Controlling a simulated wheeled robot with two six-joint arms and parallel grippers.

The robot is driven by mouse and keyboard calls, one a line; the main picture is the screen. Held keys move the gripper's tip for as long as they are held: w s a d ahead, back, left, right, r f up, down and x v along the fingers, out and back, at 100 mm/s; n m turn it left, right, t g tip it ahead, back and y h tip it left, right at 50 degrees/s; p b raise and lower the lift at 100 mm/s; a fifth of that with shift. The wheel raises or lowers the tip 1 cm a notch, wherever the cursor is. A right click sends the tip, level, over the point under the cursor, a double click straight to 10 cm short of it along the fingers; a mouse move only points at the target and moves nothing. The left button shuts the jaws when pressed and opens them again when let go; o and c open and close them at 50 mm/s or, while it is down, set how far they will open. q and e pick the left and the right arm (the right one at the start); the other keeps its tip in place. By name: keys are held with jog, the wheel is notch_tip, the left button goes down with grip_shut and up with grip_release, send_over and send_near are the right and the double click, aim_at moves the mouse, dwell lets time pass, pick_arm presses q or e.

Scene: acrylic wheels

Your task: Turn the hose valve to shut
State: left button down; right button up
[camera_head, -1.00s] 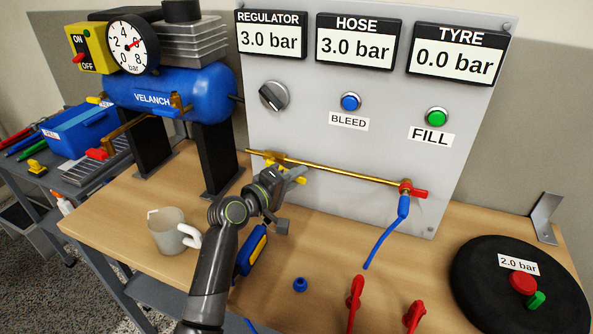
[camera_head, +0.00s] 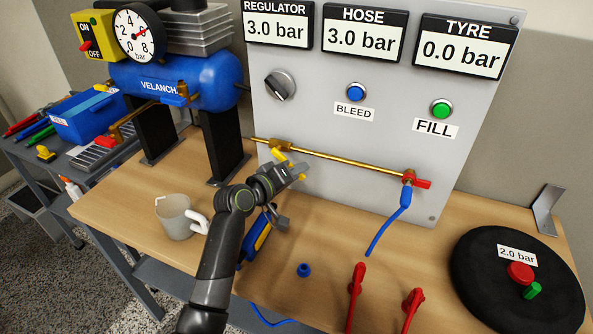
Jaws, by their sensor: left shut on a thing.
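A brass pipe (camera_head: 345,161) runs along the lower part of the grey panel. A valve with a yellow lever (camera_head: 281,156) sits near its left end; the lever slants down and right from the pipe. My left gripper (camera_head: 297,170) is shut on the lever and hides part of it. A red-handled tap (camera_head: 421,183) is at the pipe's right end, with a blue hose (camera_head: 389,225) hanging from it. No label tells which is the hose valve. The hose display (camera_head: 359,43) reads 3.0 bar. My right gripper is out of view.
A grey mug (camera_head: 174,217) stands left of my arm. Red upright pieces (camera_head: 356,292) stand at the front. A black tyre (camera_head: 482,285) lies at right. The bench between panel and cap is mostly clear.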

pick_arm(q)
jog(key=c, duration=1.3)
grip_release()
jog(key=shift+s+a, duration=0.1)
jog(key=p+v, duration=0.1)
jog(key=v, duration=1.6)
jog(key=shift+a, duration=0.1)
jog(key=shift+c, duration=0.2)
